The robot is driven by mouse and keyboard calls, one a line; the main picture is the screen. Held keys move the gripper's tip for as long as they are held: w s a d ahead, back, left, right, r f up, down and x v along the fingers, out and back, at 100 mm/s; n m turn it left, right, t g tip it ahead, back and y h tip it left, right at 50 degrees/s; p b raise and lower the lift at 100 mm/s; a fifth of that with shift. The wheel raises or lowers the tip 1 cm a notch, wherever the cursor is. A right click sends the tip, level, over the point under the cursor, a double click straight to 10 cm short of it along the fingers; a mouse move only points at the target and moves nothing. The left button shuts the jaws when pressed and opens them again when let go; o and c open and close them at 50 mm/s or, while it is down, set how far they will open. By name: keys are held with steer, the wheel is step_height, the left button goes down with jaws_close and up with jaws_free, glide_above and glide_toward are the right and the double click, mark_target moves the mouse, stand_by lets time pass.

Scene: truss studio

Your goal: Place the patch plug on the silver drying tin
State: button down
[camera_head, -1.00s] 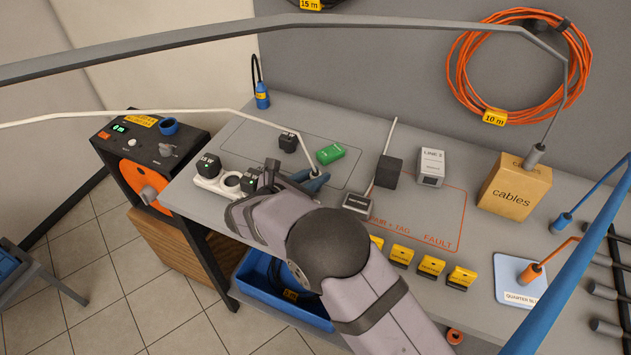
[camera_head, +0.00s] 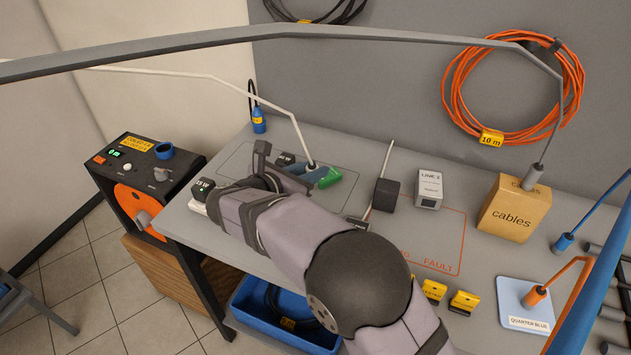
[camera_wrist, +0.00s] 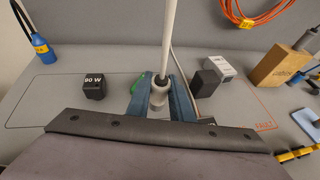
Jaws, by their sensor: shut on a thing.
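My gripper (camera_wrist: 160,98) has two blue fingers shut on a pale grey plug (camera_wrist: 157,94) with a dark collar. A white cable rises from the plug, which seems upright. In the head view my gripper (camera_head: 321,176) is over the outlined area at the back left of the bench, beside a green block (camera_head: 332,180). The plug's lower end is hidden, so I cannot tell if it touches the bench. I cannot make out a silver drying tin in either view.
A black 90 W block (camera_wrist: 94,88) is left of my gripper. A dark block (camera_head: 386,194), a LINE 2 box (camera_head: 429,188) and a cables box (camera_head: 513,208) stand to the right. A blue plug (camera_head: 259,122) is at the back left. Overhead cables cross the view.

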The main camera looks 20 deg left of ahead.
steer(key=shift+w+d+r, duration=0.15)
steer(key=d+r+h, duration=0.1)
steer(key=d+r, duration=0.7)
steer(key=d, duration=0.1)
steer(key=shift+m, duration=0.3)
steer(key=d+f, duration=0.1)
steer(key=s+f, duration=0.1)
steer(key=f, duration=0.1)
steer(key=s+d+f, duration=0.1)
steer(key=shift+s+d+f, duration=0.15)
steer(key=shift+d+f, duration=0.15)
steer(key=shift+d, duration=0.05)
steer(key=shift+f+p, duration=0.45)
steer(key=shift+f, duration=4.55)
